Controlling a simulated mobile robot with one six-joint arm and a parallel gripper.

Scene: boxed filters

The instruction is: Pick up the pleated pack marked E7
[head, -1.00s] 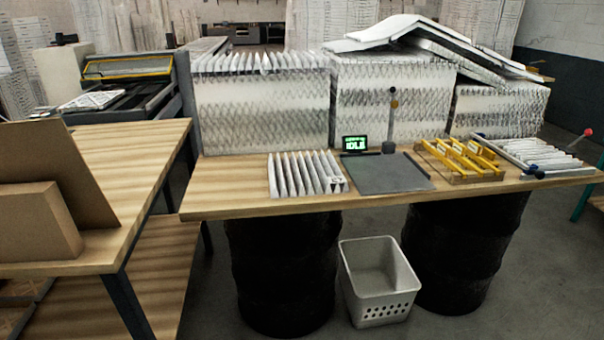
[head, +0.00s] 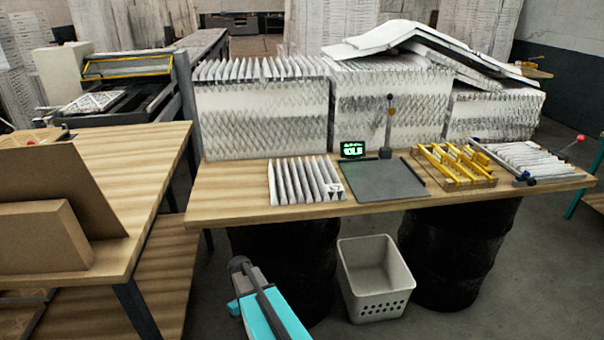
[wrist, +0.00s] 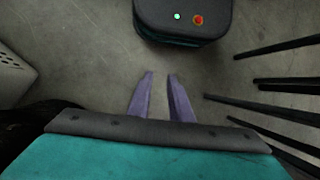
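A white pleated pack (head: 304,180) lies on the wooden workbench, left of the grey mat, in the head view. A small mark shows at its right end, too small to read. Another white pleated pack (head: 530,158) lies at the bench's right end, its marking not readable. My gripper (wrist: 160,84) shows in the wrist view with its two purple fingers apart and nothing between them, over the concrete floor. In the head view my teal arm is low in front of the bench, well below and apart from the packs; the fingers are not visible there.
The workbench (head: 240,206) carries a grey mat (head: 378,182), a small green-lit display (head: 352,149) and a yellow-barred rack (head: 455,166). Large pleated stacks (head: 262,115) stand behind. A white bin (head: 374,280) sits on the floor between black drums. A table with cardboard (head: 50,190) is at left.

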